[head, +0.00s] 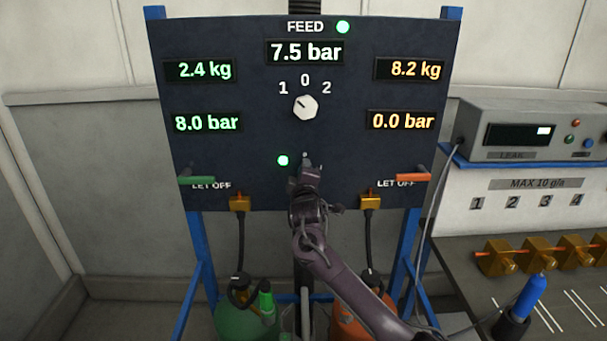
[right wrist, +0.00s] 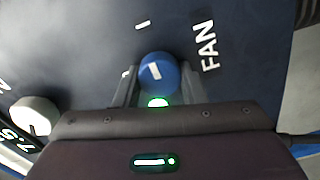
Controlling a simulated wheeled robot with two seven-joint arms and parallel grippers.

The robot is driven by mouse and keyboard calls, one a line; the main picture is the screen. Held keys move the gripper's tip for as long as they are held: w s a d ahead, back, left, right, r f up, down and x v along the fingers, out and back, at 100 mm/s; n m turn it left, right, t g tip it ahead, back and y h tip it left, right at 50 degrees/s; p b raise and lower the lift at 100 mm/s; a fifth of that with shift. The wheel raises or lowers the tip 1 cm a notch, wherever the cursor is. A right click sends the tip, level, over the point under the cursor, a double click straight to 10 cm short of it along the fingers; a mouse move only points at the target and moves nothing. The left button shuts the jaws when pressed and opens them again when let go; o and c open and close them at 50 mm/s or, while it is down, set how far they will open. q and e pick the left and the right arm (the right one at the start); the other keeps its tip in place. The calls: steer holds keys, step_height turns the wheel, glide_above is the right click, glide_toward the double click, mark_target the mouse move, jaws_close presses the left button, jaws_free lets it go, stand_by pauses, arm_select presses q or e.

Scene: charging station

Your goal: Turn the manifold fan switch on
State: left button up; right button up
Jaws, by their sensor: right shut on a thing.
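The fan switch is a blue round knob (right wrist: 157,72) with a short white mark, slightly tilted in the right wrist view. The "FAN" label (right wrist: 208,46) stands beside it on the dark panel. My right gripper (right wrist: 155,82) has its two fingers on either side of the knob and is shut on it. In the head view my right gripper (head: 306,168) reaches the lower middle of the panel (head: 240,95) and hides the knob. A green lamp beside the knob is lit (head: 283,160); it also shows in the right wrist view (right wrist: 158,102). My left gripper is out of view.
A white selector knob (head: 305,107) marked 1, 0, 2 sits above my gripper. A green lever (head: 197,180) and an orange lever (head: 413,177) stick out at the panel's sides. Green (head: 245,322) and orange (head: 352,316) cylinders stand below. A leak tester (head: 535,133) is at right.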

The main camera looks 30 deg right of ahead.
steer(key=shift+f, duration=0.2)
steer(key=o, duration=1)
steer(key=shift+s+r, duration=0.1)
steer(key=shift+r, duration=0.05)
steer(key=b+v, duration=0.1)
steer(key=v, duration=0.6)
steer(key=shift+s+a+b, duration=0.2)
steer(key=shift+s+b, duration=0.1)
steer(key=shift+b, duration=0.1)
